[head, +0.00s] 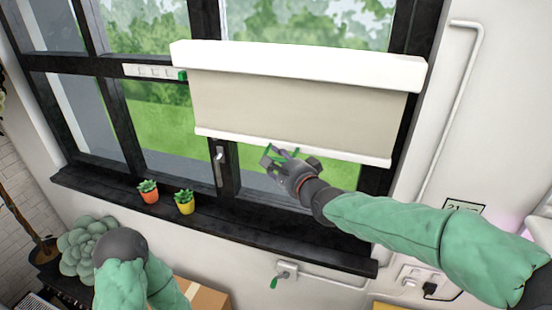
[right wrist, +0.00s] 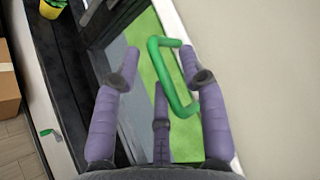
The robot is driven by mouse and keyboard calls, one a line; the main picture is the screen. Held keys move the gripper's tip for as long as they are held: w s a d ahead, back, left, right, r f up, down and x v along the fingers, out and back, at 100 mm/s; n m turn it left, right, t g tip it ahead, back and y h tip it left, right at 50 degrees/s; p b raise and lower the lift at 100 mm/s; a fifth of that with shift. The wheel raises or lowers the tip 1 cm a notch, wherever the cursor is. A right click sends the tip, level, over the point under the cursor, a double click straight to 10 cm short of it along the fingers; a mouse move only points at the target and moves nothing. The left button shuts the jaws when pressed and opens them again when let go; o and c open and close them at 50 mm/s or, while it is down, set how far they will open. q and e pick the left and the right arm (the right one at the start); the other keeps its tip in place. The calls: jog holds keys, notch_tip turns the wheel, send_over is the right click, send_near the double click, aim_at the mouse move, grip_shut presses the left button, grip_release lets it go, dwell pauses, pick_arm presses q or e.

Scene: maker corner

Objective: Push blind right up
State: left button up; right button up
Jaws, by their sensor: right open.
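The right blind is a beige fabric sheet (head: 290,110) hanging from a white top box (head: 300,65), partly lowered over the window. Its white bottom bar (head: 330,153) sits just above my right gripper (head: 284,160). A green loop handle (right wrist: 187,107) shows in the right wrist view, in front of and between the spread fingers of my right gripper (right wrist: 164,74). The fingers look apart from it, and no grip on it shows. In the head view the handle is mostly hidden by the gripper. My left arm shows at the bottom left, its gripper out of sight.
The dark window sill (head: 245,222) runs below, with an orange-potted plant (head: 149,196) and a yellow-potted plant (head: 185,207). A window latch (head: 219,155) is left of my right gripper. A cardboard box (head: 205,297) and a wall socket (head: 408,281) are lower down.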

jog(key=shift+w+a+f, duration=0.1)
jog(key=shift+w+a, duration=0.05)
jog(key=shift+w, duration=0.1)
jog(key=shift+c, duration=0.3)
grip_shut()
notch_tip(320, 180, up, 8)
jog(key=shift+r+p, duration=0.1)
jog(key=shift+p, duration=0.95)
notch_tip(320, 180, up, 10)
jog(key=p, duration=0.6)
jog(key=shift+r+p, duration=0.2)
jog(key=shift+p, duration=0.2)
